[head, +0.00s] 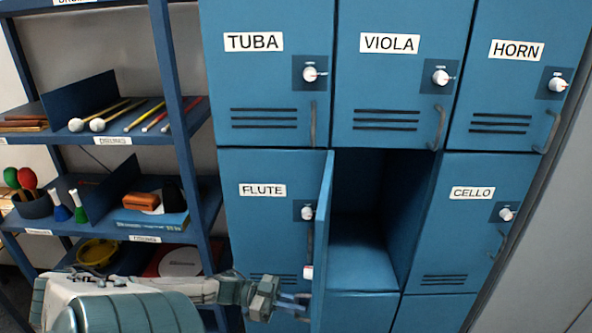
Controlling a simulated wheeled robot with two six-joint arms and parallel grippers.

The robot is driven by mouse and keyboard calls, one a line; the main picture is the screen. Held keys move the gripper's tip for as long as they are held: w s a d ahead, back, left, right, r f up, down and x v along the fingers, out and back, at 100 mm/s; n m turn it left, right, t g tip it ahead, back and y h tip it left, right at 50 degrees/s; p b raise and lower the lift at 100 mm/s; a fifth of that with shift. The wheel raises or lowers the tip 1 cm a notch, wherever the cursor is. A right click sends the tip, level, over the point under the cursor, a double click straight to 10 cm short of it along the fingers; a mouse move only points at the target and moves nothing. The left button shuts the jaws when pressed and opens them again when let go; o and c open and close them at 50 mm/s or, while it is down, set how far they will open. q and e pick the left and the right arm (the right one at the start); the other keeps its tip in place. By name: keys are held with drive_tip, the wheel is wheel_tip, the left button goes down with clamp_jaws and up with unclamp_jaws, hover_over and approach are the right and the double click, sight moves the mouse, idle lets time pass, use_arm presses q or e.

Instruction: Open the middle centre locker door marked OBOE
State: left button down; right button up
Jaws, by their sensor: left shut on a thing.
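The middle centre locker stands open, and its blue door (325,230) is swung out to the left and seen almost edge-on. No OBOE label is readable, as the door's front faces away to the left. The locker's inside (365,262) shows as an empty-looking blue compartment. A small white knob (308,271) shows beside the door's left face. My left gripper (293,303) is at the lower left side of the door, shut on what appears to be its handle, which is mostly hidden. My right gripper is not in view.
The FLUTE locker (262,215) on the left and the CELLO locker (460,225) on the right are shut. The TUBA, VIOLA and HORN lockers above are shut. A blue shelf unit (175,90) with mallets, maracas and other small instruments stands at left.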

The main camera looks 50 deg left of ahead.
use_arm(q)
drive_tip(key=c, duration=1.6)
unclamp_jaws()
drive_tip(key=shift+c, duration=0.2)
drive_tip(key=shift+a, duration=0.1)
drive_tip(key=v, duration=1)
drive_tip(key=shift+s+a, duration=0.3)
